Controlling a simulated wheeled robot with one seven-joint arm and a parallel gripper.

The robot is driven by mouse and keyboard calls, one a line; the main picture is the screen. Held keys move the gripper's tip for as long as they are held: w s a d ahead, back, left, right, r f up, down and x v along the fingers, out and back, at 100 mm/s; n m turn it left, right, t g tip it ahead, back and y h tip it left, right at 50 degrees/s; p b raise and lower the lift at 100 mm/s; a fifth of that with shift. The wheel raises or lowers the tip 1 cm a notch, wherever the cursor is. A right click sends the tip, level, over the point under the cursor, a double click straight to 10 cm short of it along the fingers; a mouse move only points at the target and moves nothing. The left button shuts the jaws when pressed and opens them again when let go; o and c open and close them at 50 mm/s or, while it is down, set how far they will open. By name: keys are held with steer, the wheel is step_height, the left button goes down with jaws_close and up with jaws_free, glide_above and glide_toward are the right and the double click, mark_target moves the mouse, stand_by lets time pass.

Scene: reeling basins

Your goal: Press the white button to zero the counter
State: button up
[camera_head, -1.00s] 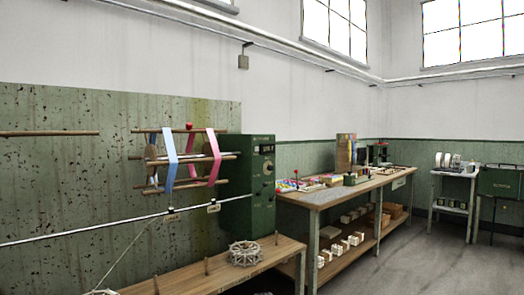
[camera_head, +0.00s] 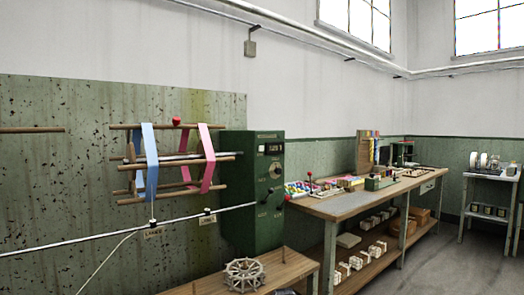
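A green machine cabinet (camera_head: 238,190) stands left of centre against the wall. Its front carries a small counter window (camera_head: 275,148) near the top, with a pale spot beside it that is too small to identify as the white button. Below are a round dial (camera_head: 275,170) and a few small knobs or levers. A reel with wooden bars (camera_head: 180,160) and blue and pink skeins extends to the left from the cabinet. My gripper is not in view.
A wooden bench (camera_head: 290,262) with a spoked wheel (camera_head: 244,274) on it stands in front of the cabinet. A long worktable (camera_head: 345,203) with several colourful items stands to the right. A small stand (camera_head: 483,178) is further right. Grey floor (camera_head: 440,265) is clear at lower right.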

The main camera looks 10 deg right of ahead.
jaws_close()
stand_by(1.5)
